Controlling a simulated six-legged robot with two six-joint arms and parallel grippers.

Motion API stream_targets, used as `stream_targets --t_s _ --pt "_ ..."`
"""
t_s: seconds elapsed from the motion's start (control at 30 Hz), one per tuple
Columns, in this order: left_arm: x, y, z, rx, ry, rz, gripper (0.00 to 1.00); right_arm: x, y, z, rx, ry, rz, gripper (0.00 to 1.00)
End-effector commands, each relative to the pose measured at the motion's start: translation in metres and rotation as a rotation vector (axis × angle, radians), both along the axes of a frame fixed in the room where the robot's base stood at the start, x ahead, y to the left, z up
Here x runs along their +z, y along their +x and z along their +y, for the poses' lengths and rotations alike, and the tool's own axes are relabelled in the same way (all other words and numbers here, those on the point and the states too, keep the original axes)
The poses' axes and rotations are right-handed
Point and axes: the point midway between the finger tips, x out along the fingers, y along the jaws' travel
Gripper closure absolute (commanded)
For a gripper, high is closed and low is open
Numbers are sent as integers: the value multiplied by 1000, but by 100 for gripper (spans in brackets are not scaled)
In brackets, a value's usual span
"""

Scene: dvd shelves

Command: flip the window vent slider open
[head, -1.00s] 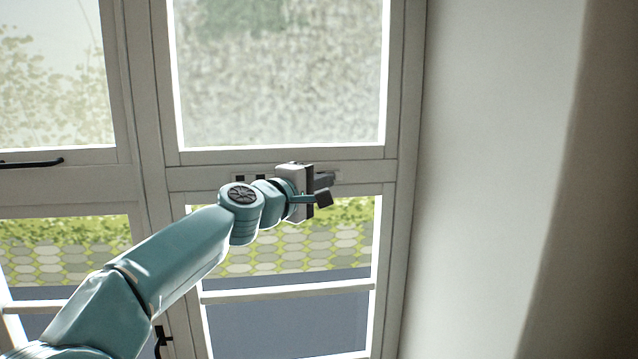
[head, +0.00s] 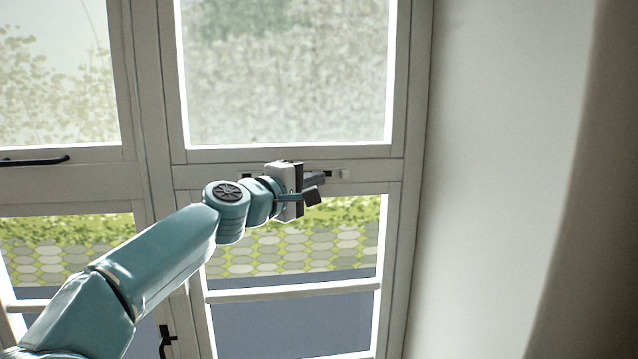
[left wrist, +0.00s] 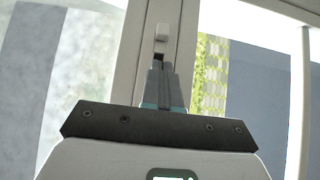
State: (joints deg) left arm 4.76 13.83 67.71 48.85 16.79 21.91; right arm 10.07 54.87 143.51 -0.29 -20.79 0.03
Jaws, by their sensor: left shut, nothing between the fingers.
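The window vent (head: 333,174) is a thin pale strip on the horizontal rail between the upper and lower panes. Its small light slider knob (head: 344,174) shows just right of my left gripper (head: 317,187). In the left wrist view the knob (left wrist: 162,31) stands beyond the fingertips, with a short dark slot (left wrist: 159,56) between them. My left gripper (left wrist: 159,68) is shut and empty, in front of the strip. I cannot tell whether it touches the strip. The gripper hides the strip's left part in the head view. My right gripper is not in view.
A large frosted pane (head: 285,75) is above the rail, and a clear lower pane (head: 300,320) with a crossbar is below. Black handles (head: 35,161) are on the left window. A plain wall (head: 490,180) is at the right.

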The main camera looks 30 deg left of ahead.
Motion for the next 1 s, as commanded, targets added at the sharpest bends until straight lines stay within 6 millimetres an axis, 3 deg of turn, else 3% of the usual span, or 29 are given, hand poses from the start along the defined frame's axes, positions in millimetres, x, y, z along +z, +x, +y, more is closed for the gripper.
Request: stream_targets --t_s 0.07,0.6,1.0 --pt "0 -2 1 -1 0 -1 100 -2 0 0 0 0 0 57" --pt "-1 -88 9 0 1 -1 100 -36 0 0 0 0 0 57" --pt "0 -98 12 -2 0 0 100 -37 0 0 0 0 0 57"
